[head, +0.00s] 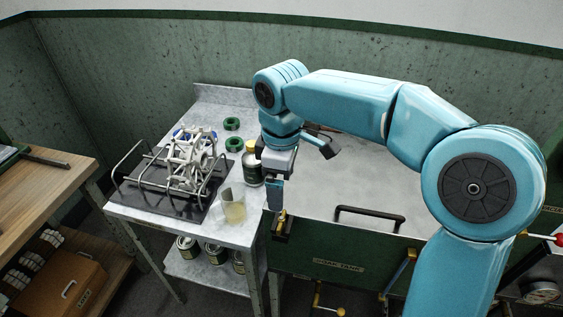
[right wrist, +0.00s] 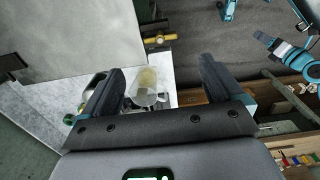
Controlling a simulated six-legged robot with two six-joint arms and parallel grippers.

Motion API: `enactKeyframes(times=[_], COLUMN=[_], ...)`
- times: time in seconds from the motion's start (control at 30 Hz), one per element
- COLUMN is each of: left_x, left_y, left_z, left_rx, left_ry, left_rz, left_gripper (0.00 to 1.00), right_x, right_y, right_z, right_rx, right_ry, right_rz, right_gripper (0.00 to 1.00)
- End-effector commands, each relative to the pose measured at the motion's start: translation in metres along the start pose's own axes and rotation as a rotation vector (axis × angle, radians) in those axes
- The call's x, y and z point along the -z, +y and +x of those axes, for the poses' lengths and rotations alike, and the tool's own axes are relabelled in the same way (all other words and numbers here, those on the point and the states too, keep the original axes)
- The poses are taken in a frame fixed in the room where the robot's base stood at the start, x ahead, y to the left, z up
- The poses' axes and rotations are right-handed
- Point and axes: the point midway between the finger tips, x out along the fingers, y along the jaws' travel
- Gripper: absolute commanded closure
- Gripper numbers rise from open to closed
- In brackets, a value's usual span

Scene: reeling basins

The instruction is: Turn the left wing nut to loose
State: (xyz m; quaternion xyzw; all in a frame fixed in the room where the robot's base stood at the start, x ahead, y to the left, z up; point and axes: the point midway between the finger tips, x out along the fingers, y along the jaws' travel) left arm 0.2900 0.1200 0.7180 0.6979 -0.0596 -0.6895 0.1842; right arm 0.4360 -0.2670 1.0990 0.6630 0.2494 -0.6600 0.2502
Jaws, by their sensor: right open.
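The left wing nut (head: 281,221) is a small brass piece at the front left corner of the green tank, by the edge of its grey lid (head: 345,180). In the right wrist view the wing nut (right wrist: 160,39) lies crosswise, ahead of the jaws. My right gripper (head: 275,203) points down just above and beside the wing nut in the head view. In the right wrist view its fingers (right wrist: 160,82) are open and apart, with nothing held between them. I cannot tell from the head view whether a finger touches the nut. My left gripper is out of view.
A beaker (head: 233,208) and a dark jar with a yellow cap (head: 251,165) stand close left of my right gripper on the side table (head: 150,213). A white reel frame (head: 190,158) and green rings (head: 232,124) share it. A black handle (head: 370,217) rises from the lid.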

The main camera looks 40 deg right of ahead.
Motion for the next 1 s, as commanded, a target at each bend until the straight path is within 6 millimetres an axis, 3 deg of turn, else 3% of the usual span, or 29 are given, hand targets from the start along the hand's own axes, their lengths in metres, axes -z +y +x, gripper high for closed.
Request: enactKeyframes(times=[0.1,0.3,1.0], left_x=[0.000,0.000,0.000], left_y=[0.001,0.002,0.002], left_z=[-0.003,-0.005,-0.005], left_rx=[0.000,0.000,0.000], left_ry=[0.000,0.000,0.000], left_rz=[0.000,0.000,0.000], left_gripper=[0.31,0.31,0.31], right_x=[0.001,0.000,0.000], right_y=[0.000,0.000,0.000], right_z=[-0.026,-0.046,-0.048], right_rx=[-0.002,-0.001,-0.001], right_ry=[0.003,0.000,0.000], right_rz=[-0.001,0.000,0.000], right_gripper=[0.06,0.06,0.06])
